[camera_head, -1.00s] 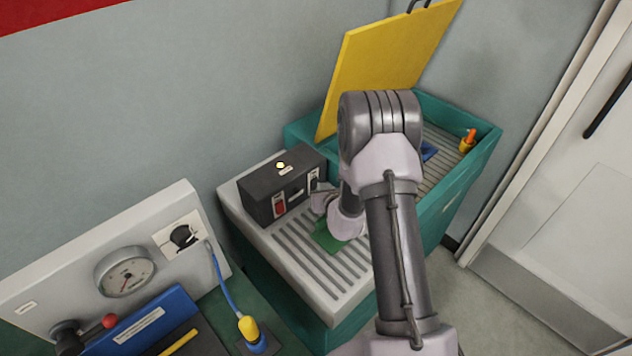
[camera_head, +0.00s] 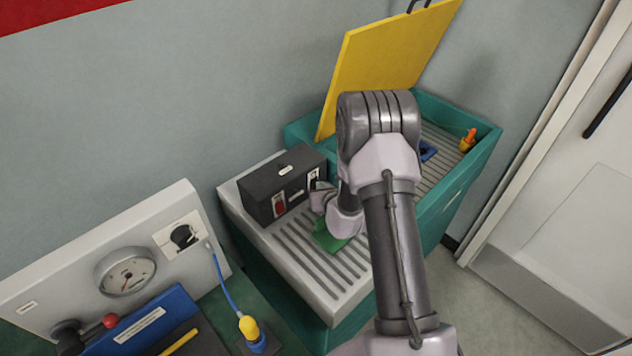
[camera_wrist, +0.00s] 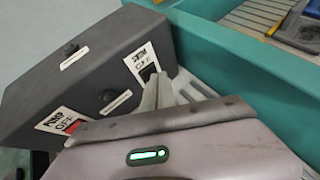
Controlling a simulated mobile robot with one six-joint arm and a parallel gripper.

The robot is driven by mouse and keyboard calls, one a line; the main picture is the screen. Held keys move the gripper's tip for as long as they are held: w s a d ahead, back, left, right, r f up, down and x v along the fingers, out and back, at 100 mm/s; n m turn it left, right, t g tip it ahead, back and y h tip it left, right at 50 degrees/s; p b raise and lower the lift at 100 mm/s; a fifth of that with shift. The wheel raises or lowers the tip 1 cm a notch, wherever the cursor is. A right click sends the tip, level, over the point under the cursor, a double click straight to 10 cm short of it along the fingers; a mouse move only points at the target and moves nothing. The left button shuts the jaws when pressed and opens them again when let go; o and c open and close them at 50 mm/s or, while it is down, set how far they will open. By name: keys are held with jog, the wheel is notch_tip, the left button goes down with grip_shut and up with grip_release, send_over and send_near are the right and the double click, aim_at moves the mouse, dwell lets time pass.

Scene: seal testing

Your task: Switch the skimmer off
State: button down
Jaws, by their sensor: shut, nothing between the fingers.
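A dark control box (camera_head: 285,186) sits on the slatted grey top; it also shows in the wrist view (camera_wrist: 85,65). Its right plate, the skimmer switch (camera_wrist: 141,66), appears to read SKIM and OFF, with a dark rocker partly behind my fingers. The left plate, the pump switch (camera_wrist: 65,122), reads PUMP and OFF, with a red rocker. The lamp on the box top (camera_wrist: 70,50) is dark. My gripper (camera_head: 320,194) is shut and empty, its fingertips (camera_wrist: 160,88) at or just before the skimmer switch. I cannot tell whether they touch it.
A green teal-walled tank (camera_head: 465,185) with a raised yellow lid (camera_head: 385,65) stands to the right. A green pad (camera_head: 330,238) lies on the grey slatted top (camera_head: 300,270) below my wrist. A gauge panel (camera_head: 95,250) and blue cable (camera_head: 222,280) are at left.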

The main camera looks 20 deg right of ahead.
jog(key=shift+s+d, duration=0.25)
jog(key=shift+s, duration=0.35)
jog(key=shift+s+d+f+b, duration=0.15)
jog(key=shift+s+d, duration=0.15)
jog(key=shift+s, duration=0.5)
jog(key=shift+s+d+f+b, duration=0.15)
jog(key=shift+s+d, duration=0.1)
jog(key=shift+s, duration=0.5)
jog(key=shift+s+d+f+b, duration=0.15)
jog(key=shift+s+d, duration=0.15)
jog(key=shift+s, duration=0.5)
jog(key=shift+r, duration=0.1)
